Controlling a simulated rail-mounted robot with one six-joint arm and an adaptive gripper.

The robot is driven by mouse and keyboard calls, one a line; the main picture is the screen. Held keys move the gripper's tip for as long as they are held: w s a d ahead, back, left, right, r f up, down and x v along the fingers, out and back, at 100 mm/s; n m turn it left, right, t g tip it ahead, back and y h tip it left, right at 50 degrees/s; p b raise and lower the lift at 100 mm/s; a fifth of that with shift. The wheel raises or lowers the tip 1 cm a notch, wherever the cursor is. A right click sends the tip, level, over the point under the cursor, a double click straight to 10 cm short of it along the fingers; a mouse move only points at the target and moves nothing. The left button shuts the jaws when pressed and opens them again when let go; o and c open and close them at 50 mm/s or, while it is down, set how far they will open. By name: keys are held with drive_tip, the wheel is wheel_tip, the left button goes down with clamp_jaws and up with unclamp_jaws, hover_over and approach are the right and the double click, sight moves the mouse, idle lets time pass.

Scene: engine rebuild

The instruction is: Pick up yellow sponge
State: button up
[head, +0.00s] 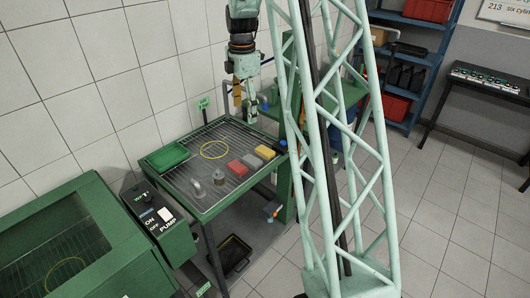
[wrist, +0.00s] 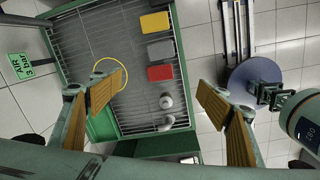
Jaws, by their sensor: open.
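The yellow sponge (wrist: 154,22) lies flat on the grated wash table (wrist: 184,75), near its edge; in the head view the sponge (head: 265,152) is at the right end of a row of blocks. A grey block (wrist: 160,50) and a red block (wrist: 161,73) lie in line with it. My gripper (wrist: 160,90) is open and empty in the wrist view, its wood-coloured finger pads wide apart. In the head view my gripper (head: 244,105) hangs above the far side of the table, apart from the sponge.
A yellow ring (head: 214,149), a green tray (head: 167,157) and small metal parts (head: 219,178) are on the same grate. My lattice column stands right of the table in the head view. A green sign (wrist: 17,66) stands beside the table.

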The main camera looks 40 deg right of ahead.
drive_tip(key=w+d+f+n+p, duration=0.2)
drive_tip(key=d+f+n, duration=0.1)
drive_tip(key=d+f, duration=0.9)
wheel_tip(320, 180, down, 2)
drive_tip(key=shift+d+n+g, duration=0.35)
drive_tip(key=shift+n+g, duration=0.05)
drive_tip(key=shift+f, duration=0.15)
hover_over(265, 150)
wheel_tip(265, 150, down, 7)
drive_tip(key=shift+s, duration=0.15)
drive_tip(key=shift+f, duration=0.65)
drive_tip(key=shift+f+p, duration=0.15)
drive_tip(key=shift+p, duration=0.15)
drive_tip(key=shift+f+p, duration=0.3)
drive_tip(key=shift+f, duration=2.15)
